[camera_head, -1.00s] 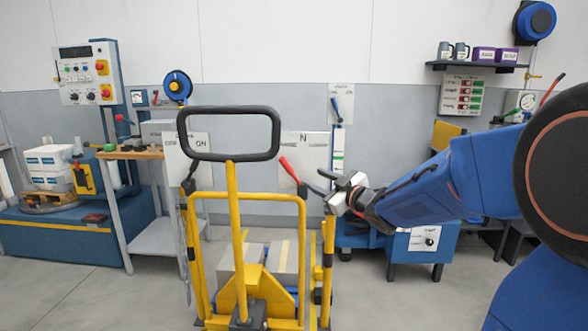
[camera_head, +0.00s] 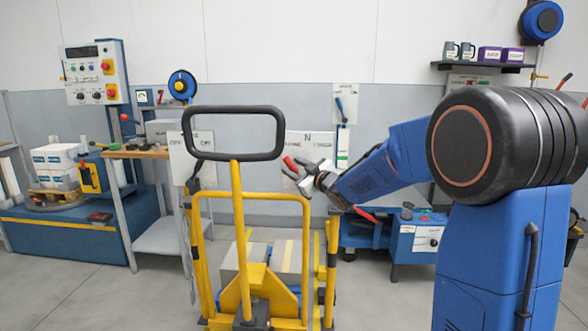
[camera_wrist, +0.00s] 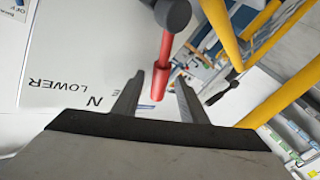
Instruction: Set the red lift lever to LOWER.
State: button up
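In the wrist view the red lever (camera_wrist: 164,62) runs from a dark round hub (camera_wrist: 173,14) to a tip between my fingers. The plate (camera_wrist: 60,50) there reads LOWER and N upside down; a third label is mostly hidden. My gripper (camera_head: 300,174) is at the lever, and in the wrist view my gripper (camera_wrist: 160,78) is open, with a finger on each side of the lever tip. I cannot tell whether they touch.
The yellow trolley (camera_head: 236,200) with its black loop handle stands close in front, left of my gripper; its bars also show in the wrist view (camera_wrist: 220,30). A blue cabinet (camera_head: 415,242) stands to the right. A bench (camera_head: 136,154) is at left. Open floor lies at front left.

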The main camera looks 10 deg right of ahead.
jog(key=shift+w, duration=0.1)
jog(key=shift+c, duration=0.6)
grip_shut()
